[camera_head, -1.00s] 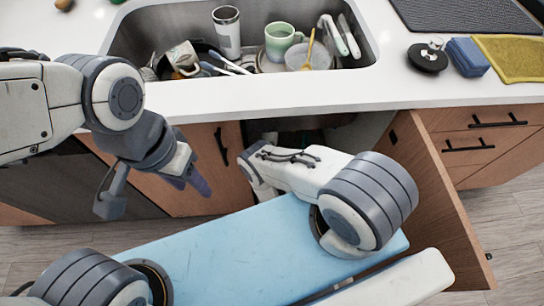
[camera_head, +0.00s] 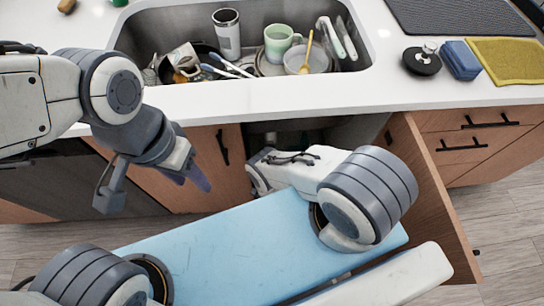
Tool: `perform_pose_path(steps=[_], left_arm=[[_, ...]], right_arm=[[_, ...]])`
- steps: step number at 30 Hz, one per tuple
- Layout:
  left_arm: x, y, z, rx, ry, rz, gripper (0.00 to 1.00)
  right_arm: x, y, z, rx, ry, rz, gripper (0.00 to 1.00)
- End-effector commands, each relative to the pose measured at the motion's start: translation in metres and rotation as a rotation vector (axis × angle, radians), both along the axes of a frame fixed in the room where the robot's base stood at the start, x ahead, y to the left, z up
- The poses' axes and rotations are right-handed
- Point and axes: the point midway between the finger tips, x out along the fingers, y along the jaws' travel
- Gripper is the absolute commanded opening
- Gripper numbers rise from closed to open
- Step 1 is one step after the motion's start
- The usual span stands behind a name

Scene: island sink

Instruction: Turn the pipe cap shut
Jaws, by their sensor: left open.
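My left gripper (camera_head: 150,182) hangs with its fingers apart and empty in front of the closed cabinet door, left of the open cabinet. My right arm (camera_head: 330,185) reaches forward into the open cabinet (camera_head: 325,132) under the sink. Its gripper is hidden inside, behind the arm link. The pipe cap cannot be seen; the dark cabinet interior is mostly covered by my right arm and the counter edge.
The sink (camera_head: 135,40) above holds a steel tumbler (camera_head: 227,35), a green mug (camera_head: 279,42) and other dishes. An open cabinet door (camera_head: 432,190) stands right of my right arm. A closed door (camera_head: 215,170) is on the left. A black stopper (camera_head: 422,60) lies on the counter.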

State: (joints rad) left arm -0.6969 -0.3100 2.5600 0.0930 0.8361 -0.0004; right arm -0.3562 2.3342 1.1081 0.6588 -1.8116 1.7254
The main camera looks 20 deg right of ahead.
Motion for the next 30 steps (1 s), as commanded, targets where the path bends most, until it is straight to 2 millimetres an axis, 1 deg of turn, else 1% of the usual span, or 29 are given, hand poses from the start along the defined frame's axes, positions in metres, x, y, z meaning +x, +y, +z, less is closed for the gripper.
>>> perform_pose_path(steps=[6, 18, 19, 20, 21, 30], left_arm=[[0.0000, 0.0000, 0.0014, 0.000, 0.000, 0.000, 0.50], [0.0000, 0.0000, 0.0013, 0.000, 0.000, 0.000, 0.50], [0.0000, 0.0000, 0.0013, 0.000, 0.000, 0.000, 0.50], [0.0000, 0.0000, 0.0013, 0.000, 0.000, 0.000, 0.50], [0.0000, 0.0000, 0.0013, 0.000, 0.000, 0.000, 0.50], [0.0000, 0.0000, 0.0014, 0.000, 0.000, 0.000, 0.50]], right_arm=[[-0.0012, 0.0010, -0.0012, 0.038, -0.007, 0.006, 0.00], [-0.0013, 0.0010, -0.0016, 0.043, -0.008, 0.006, 0.00], [-0.0012, 0.0011, -0.0016, 0.043, -0.008, 0.006, 0.22], [-0.0013, 0.0010, -0.0015, 0.043, -0.008, 0.006, 0.34], [-0.0012, 0.0009, -0.0015, 0.043, -0.008, 0.005, 0.49], [-0.0008, 0.0002, -0.0007, 0.042, -0.011, 0.002, 0.49]])
